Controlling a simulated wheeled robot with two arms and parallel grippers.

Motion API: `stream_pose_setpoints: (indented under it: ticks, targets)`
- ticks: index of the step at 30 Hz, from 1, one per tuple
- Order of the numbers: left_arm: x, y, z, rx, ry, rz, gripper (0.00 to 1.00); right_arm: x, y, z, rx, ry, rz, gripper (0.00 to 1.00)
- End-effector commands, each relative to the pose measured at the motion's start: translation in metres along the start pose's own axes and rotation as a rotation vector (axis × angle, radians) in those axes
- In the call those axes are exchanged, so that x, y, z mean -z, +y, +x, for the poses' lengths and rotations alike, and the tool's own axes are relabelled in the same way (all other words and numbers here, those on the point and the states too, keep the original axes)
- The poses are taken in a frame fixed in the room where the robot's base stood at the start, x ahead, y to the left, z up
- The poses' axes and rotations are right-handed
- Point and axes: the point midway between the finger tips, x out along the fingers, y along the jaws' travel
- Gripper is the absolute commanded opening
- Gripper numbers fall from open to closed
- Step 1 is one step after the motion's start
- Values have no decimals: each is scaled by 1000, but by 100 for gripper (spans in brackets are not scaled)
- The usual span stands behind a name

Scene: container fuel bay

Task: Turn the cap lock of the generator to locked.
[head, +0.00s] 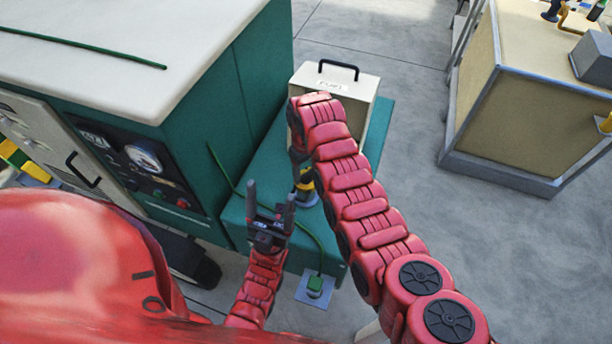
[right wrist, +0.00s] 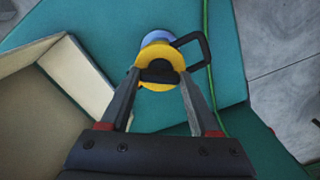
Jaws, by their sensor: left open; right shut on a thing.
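The generator is a teal housing (head: 235,90) with a pale top and a control panel (head: 135,165), at the left in the head view. On its low teal deck (head: 240,215) stands a round yellow cap (head: 304,184) on a pale blue neck. In the right wrist view the yellow cap (right wrist: 161,58) has a black bar across it and a black loop at its right. My right gripper (right wrist: 160,82) is shut on the cap, a finger at each side. Lock markings cannot be read. My left gripper (head: 271,200) is open and empty, left of the cap.
A green cord (head: 233,184) runs past to a green block (head: 315,284) on a plate. A tan cabinet (head: 530,110) stands right; floor between is clear.

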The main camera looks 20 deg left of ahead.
Motion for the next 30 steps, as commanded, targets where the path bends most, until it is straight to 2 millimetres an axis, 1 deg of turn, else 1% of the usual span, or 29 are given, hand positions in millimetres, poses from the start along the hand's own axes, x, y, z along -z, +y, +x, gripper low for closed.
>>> stream_pose_setpoints:
  ticks: [1, 9, 15, 21, 30]
  targets:
    - [-2, 1, -13, 0, 0, 0, 75, 0, 0, 7, 0, 1, 42, 7]
    - [-8, 2, -45, 0, 0, 0, 75, 1, 1, 6, -1, 5, 299, 7]
    - [-11, 3, -64, 0, 0, 0, 75, 0, 0, 4, 0, 1, 488, 7]
    - [-12, 4, -73, 0, 0, 0, 75, 1, 0, 2, 0, 3, 671, 7]
    - [-13, 4, -76, 0, 0, 0, 75, 0, 1, 0, 0, 1, 889, 7]
